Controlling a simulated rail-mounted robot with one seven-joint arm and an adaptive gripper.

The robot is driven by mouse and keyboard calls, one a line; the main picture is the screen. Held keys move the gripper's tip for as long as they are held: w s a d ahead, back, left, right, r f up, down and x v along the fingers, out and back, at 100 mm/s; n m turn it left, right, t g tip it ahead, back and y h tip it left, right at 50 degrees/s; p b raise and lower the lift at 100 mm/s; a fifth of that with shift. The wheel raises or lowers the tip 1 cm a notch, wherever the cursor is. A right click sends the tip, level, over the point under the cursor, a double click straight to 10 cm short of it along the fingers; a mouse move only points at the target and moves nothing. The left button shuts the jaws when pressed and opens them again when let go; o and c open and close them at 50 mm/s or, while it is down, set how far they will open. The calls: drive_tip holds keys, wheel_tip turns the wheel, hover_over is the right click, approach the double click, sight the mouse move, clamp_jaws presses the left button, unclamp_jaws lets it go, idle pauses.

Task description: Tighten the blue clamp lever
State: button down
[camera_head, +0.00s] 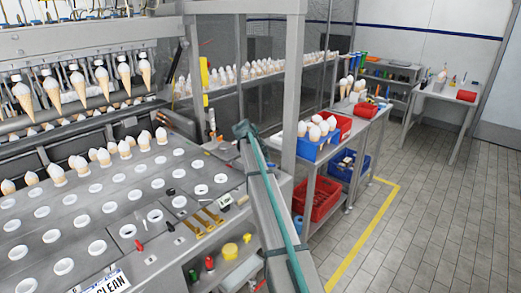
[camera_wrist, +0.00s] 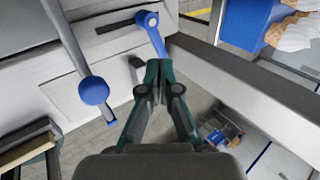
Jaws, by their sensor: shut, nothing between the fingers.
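A blue clamp lever (camera_wrist: 154,31) with a round pivot end shows at the top middle of the wrist view, against a pale grey machine panel. Its narrow arm slants down toward my gripper. My gripper (camera_wrist: 158,68) is shut and empty, its dark green fingertips together just below the lever's lower end. I cannot tell whether they touch it. A grey bar with a round blue knob (camera_wrist: 94,91) and a short blue tip stands to the left. I cannot make out the lever or my gripper's fingers in the head view.
A dark slot crosses the panel near the lever. A grey beam (camera_wrist: 245,85) runs diagonally at right. Beyond it are a blue crate (camera_wrist: 241,22) with cones and a lower bin. The head view shows the perforated machine table (camera_head: 110,205) at left and open tiled floor (camera_head: 430,220) at right.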

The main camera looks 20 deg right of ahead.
sight(271, 165)
drive_tip(key=shift+p+x, duration=0.7)
drive_tip(key=shift+x, duration=1.4)
drive_tip(key=shift+d+f+n+t+b, duration=0.15)
drive_tip(key=shift+n+t+b, duration=0.25)
drive_tip(key=shift+n+b, duration=0.35)
